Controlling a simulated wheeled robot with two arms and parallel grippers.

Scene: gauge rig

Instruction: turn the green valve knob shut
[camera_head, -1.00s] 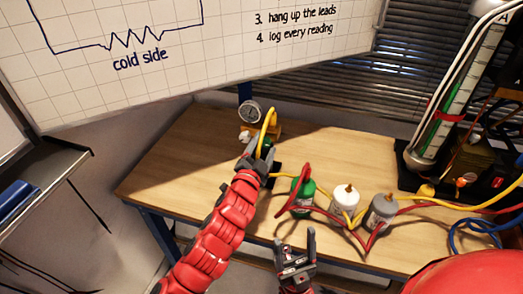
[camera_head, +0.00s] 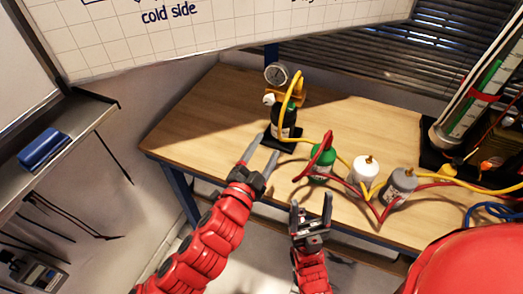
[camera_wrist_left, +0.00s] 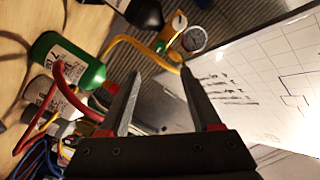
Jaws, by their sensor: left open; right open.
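My left gripper (camera_head: 268,143) is open and empty, in front of the bottle's base and apart from the green patch. In the left wrist view its spread fingers (camera_wrist_left: 160,75) have nothing between them close by; the gauge (camera_wrist_left: 194,39) is beyond. My right gripper (camera_head: 311,202) is open and empty near the bench's front edge.
A green bottle (camera_head: 322,163), a white bottle (camera_head: 364,170) and a grey bottle (camera_head: 400,186) stand to the right, with red and yellow hoses looping over them. A tall tube rig (camera_head: 475,105) is at far right. The bench's left part (camera_head: 205,125) is clear.

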